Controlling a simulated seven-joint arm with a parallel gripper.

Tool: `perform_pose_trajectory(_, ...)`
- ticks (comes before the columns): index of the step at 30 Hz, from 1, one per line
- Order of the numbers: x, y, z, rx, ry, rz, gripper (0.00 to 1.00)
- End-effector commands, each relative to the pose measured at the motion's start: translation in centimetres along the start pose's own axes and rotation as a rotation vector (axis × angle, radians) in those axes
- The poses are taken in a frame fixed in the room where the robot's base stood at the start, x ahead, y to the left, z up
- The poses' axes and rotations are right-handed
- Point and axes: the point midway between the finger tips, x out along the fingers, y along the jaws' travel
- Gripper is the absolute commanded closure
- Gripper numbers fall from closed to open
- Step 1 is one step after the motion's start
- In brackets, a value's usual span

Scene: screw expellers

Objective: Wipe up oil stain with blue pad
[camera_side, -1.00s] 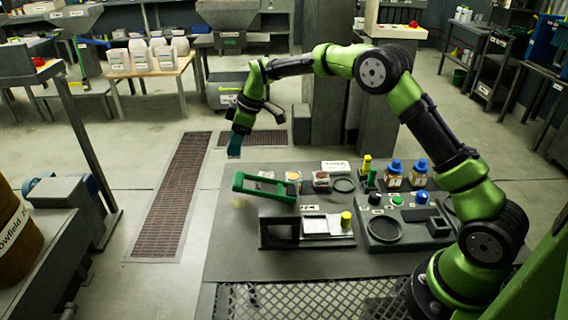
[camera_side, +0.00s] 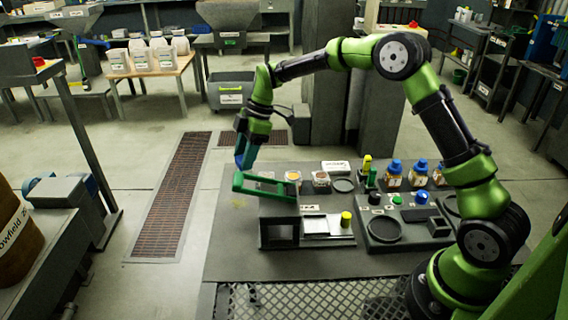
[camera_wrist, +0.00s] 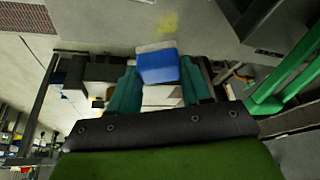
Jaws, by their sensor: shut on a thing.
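My gripper (camera_side: 245,152) is above the left part of the dark work mat, just behind the green frame. In the wrist view its two teal fingers (camera_wrist: 155,92) are closed on the blue pad (camera_wrist: 157,66), which has a pale edge. The pad is held off the surface. The oil stain is a faint yellow smear (camera_wrist: 167,23) beyond the pad in the wrist view. In the side view the stain (camera_side: 238,205) lies on the mat, left of the green frame and nearer the camera than my gripper.
Jars, bottles and a dark panel (camera_side: 395,240) with a round dish fill the right. A floor grate (camera_side: 172,205) lies left. The mat's left front is clear.

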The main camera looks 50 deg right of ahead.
Motion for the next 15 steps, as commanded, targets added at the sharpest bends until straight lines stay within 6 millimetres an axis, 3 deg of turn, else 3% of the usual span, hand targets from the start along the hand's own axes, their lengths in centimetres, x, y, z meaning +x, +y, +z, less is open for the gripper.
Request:
perform_pose_trajectory(5, 0.9, -2.9, 0.0, -0.238, 0.000, -0.086, 0.76)
perform_pose_trajectory(15, 2.0, -3.4, 0.4, -0.348, 0.003, -0.107, 0.76)
